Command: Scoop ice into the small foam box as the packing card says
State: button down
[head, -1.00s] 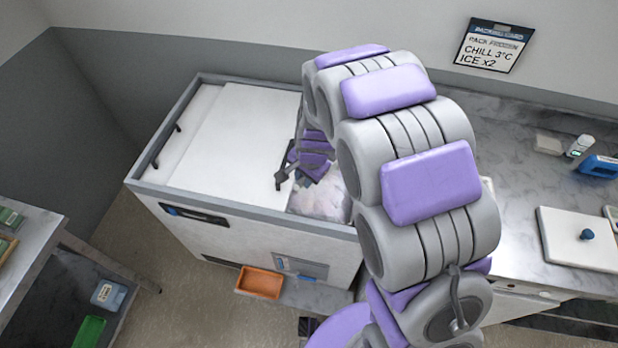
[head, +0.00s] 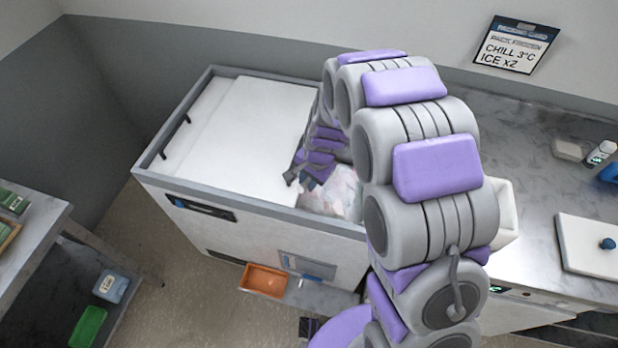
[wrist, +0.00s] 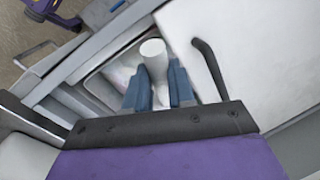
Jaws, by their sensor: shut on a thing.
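The packing card (head: 517,45) on the back wall reads "CHILL 3°C" and "ICE x2". The white chest (head: 225,215) stands left of my arm, its right end open over pale ice (head: 338,192). My gripper (wrist: 159,82) reaches into this opening, its blue fingers shut on a white, round-ended piece, seemingly the scoop's handle (wrist: 153,50). The scoop's bowl is hidden, so I cannot tell whether it holds ice. A white box, possibly the small foam box (head: 505,212), shows partly behind my arm at the counter.
A white sliding lid (head: 255,125) covers most of the chest; a black handle (wrist: 208,66) is close beside my gripper. An orange tray (head: 264,281) sits low at the chest's front. A white board (head: 590,245) lies on the marble counter (head: 530,180). A shelf (head: 35,220) stands left.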

jog(key=shift+w+f, duration=0.1)
jog(key=shift+f, duration=0.35)
jog(key=shift+w+d+f+b, duration=0.2)
jog(key=shift+d+f+b, duration=0.35)
jog(key=shift+f, duration=0.25)
jog(key=shift+w+d+f+g+y+b, duration=0.75)
jog(key=shift+w+f+b, duration=0.7)
jog(key=shift+f+b, duration=3.75)
jog(key=shift+w+d+f+p, duration=1.15)
jog(key=shift+w+f, duration=0.9)
jog(key=shift+w, duration=0.3)
jog(key=shift+s+a+r+t+h+p, duration=0.7)
jog(key=shift+r+p, duration=0.75)
jog(key=shift+r, duration=1.7)
jog(key=shift+s+a+r+t+h+p, duration=0.3)
jog(key=shift+s+r+t+p, duration=0.75)
jog(key=shift+r, duration=2.1)
jog(key=shift+s+a+r+t+h+p, duration=0.45)
jog(key=shift+s+r+p, duration=1)
jog(key=shift+r, duration=1.7)
jog(key=shift+w+p, duration=0.3)
jog(key=shift+w, duration=0.15)
